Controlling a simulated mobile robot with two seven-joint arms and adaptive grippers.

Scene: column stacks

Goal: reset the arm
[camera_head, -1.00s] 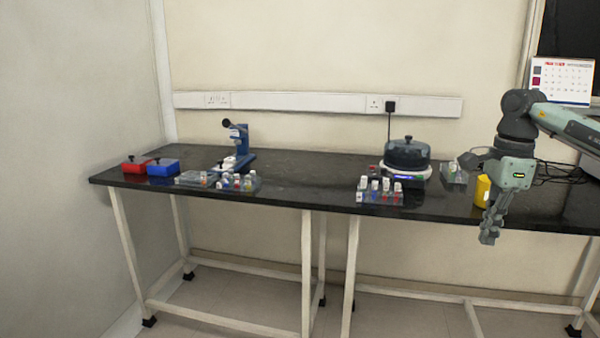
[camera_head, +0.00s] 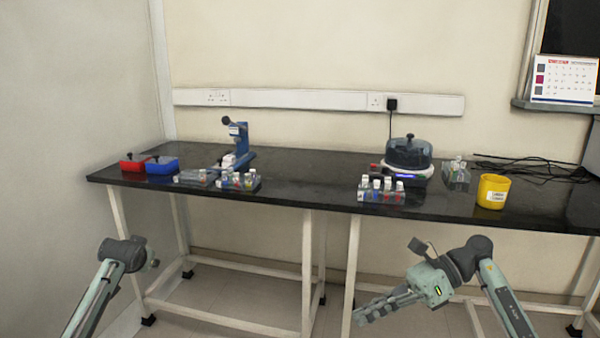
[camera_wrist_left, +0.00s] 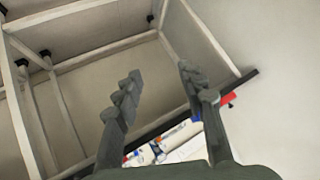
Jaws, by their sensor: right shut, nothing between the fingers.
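My right arm is folded low at the lower right of the head view, in front of the bench. Its gripper (camera_head: 364,315) points left, with the fingers shut and empty, below the bench top's front edge. My left arm rises at the lower left of the head view, and its fingers cannot be made out there. In the left wrist view my left gripper (camera_wrist_left: 159,72) has its two fingers apart, with nothing between them.
The black bench top (camera_head: 310,185) carries red (camera_head: 131,167) and blue (camera_head: 162,167) boxes, a blue stand (camera_head: 240,145), vial racks (camera_head: 381,195), a dark round device (camera_head: 408,153) and a yellow cup (camera_head: 492,190). Bench legs (camera_head: 306,270) stand beside my right gripper.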

